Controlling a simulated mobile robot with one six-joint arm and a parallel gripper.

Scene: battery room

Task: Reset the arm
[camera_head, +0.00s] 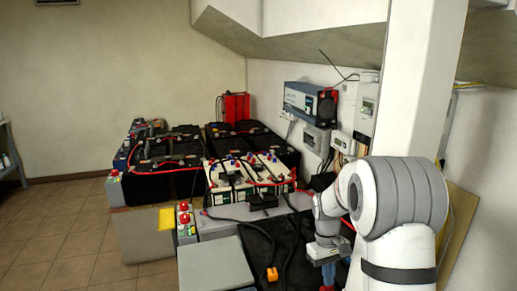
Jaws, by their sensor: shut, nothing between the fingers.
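My arm rises at the right of the head view, white with grey bands, bent over at the elbow. Its end with my gripper (327,262) points down near the bottom centre-right, above the dark surface. My gripper is shut and empty. Something blue with a red spot below it shows at the wrist's lower end; I cannot tell what it is. The fingertips are small and partly unclear.
Battery banks (165,148) with red and black cables stand left and centre. A white pillar (415,80) stands close behind my arm. Tiled floor (50,235) is open at left.

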